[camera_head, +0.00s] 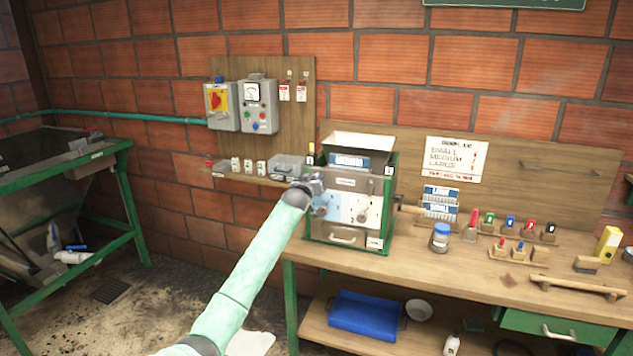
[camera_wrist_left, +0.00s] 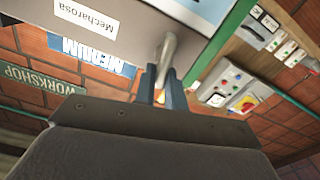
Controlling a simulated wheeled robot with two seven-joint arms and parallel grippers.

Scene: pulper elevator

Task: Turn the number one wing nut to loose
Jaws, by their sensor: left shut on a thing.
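A grey metal machine (camera_head: 347,182) with green sides, a white hopper and a "MEDIUM" sign stands at the left end of the workbench. My left gripper (camera_head: 317,187) is at the left of its front face. In the left wrist view its fingers (camera_wrist_left: 164,88) are shut on a grey metal wing nut (camera_wrist_left: 168,50) that stands out from the panel. The arm and gripper hide this nut in the head view, and its number cannot be read. A knob (camera_head: 362,216) on the right of the panel is free. My right gripper is not in view.
The workbench (camera_head: 455,262) carries a blue-lidded jar (camera_head: 439,236), several coloured-handled tools and a yellow box (camera_head: 608,243). Control boxes (camera_head: 257,105) hang on the wall board behind. A shelf with small items lies behind my left gripper.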

